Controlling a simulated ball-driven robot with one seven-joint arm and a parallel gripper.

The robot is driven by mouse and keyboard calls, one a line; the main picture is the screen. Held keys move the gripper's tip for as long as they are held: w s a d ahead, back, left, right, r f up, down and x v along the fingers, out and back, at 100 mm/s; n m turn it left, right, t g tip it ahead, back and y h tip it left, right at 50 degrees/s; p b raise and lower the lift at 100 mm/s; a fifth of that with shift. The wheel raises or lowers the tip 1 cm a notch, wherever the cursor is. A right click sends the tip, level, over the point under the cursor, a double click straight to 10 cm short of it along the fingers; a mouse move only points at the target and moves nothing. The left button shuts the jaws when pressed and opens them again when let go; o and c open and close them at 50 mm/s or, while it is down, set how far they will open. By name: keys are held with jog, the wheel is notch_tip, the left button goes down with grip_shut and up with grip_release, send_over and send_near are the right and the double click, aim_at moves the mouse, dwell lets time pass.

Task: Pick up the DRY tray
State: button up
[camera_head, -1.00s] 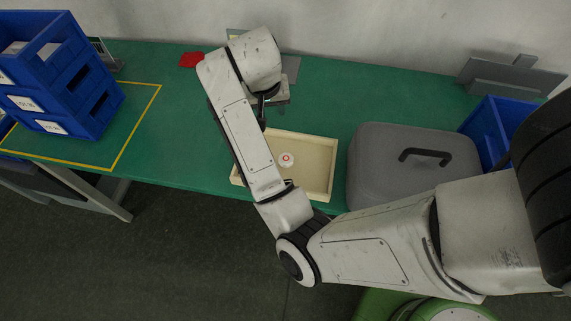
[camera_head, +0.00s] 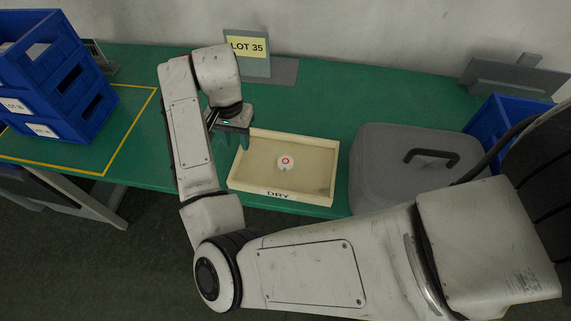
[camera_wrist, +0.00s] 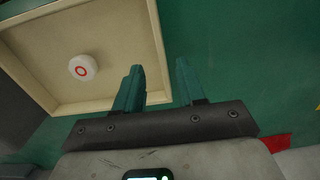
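The DRY tray (camera_head: 285,195) is a shallow cream tray with "DRY" on its front wall, lying on the green bench near its front edge. A round white piece with a red ring (camera_head: 286,163) sits inside it; it also shows in the wrist view (camera_wrist: 82,67). My gripper (camera_head: 231,138) is at the tray's left side, near the back left corner, pointing down. In the wrist view my gripper (camera_wrist: 160,78) has its fingers apart, with the tray's wall (camera_wrist: 156,40) running between them. One finger appears over the tray's inside, the other outside. I cannot tell their height or any contact.
A grey case with a black handle (camera_head: 416,175) stands close to the tray's right. Blue stacked bins (camera_head: 60,85) stand in a yellow outline at left. A LOT 35 sign (camera_head: 247,50) is behind the tray. A blue bin (camera_head: 490,125) is at right.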

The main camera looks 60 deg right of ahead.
aim_at(238, 152)
jog(key=shift+w+f, duration=0.15)
jog(key=shift+f, duration=2.55)
jog(key=shift+c, duration=0.3)
grip_shut()
